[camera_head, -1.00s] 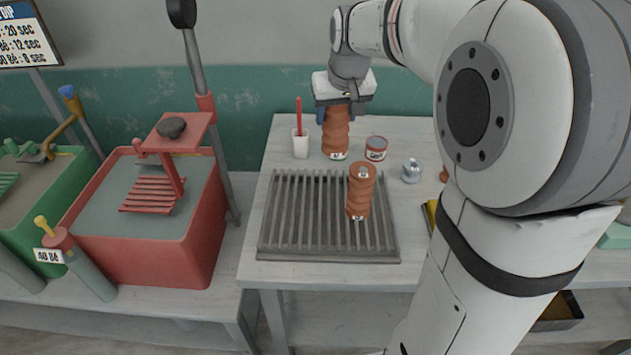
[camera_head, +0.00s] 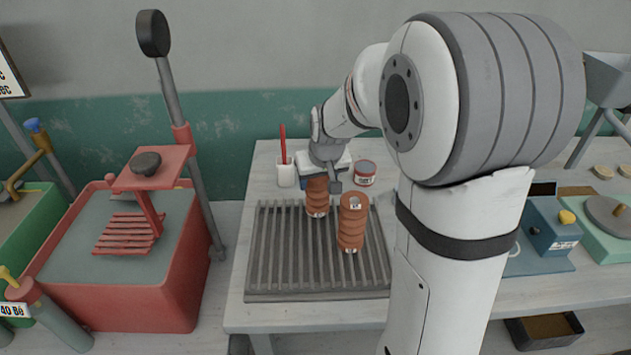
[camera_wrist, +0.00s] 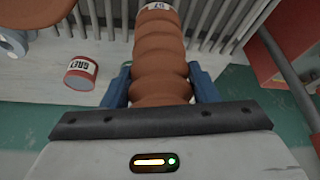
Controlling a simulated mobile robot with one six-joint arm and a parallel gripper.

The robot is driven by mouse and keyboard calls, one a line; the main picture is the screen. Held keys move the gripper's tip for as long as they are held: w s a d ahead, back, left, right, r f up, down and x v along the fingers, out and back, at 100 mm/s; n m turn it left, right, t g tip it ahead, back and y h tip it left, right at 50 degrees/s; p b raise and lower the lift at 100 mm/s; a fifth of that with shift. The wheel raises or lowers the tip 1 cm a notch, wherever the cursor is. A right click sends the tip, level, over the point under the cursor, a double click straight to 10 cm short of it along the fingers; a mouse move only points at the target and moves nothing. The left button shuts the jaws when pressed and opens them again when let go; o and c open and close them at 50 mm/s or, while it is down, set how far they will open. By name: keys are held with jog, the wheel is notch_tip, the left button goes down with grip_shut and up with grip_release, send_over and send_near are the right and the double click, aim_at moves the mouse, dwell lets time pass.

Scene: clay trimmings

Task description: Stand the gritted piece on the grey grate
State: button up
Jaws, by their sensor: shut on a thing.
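My gripper (camera_head: 318,180) is shut on a brown ribbed piece (camera_head: 317,199) with a white label near its lower end. This piece is upright over the back part of the grey grate (camera_head: 318,294); I cannot tell whether it touches the slats. In the wrist view the piece (camera_wrist: 160,60) sits between the blue fingers, its labelled end towards the slats. A second brown ribbed piece (camera_head: 353,225) stands on the grate, just right of and nearer than the held one. Grit on either piece is too small to make out.
A red labelled tin (camera_head: 365,173) and a white cup (camera_head: 286,172) with a red stick stand behind the grate. A red tub (camera_head: 165,290) with a lever is at the left. The grate's left side and front are clear.

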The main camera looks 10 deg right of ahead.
jog(key=shift+f, duration=0.25)
jog(key=shift+f, duration=0.2)
jog(key=o, duration=1.4)
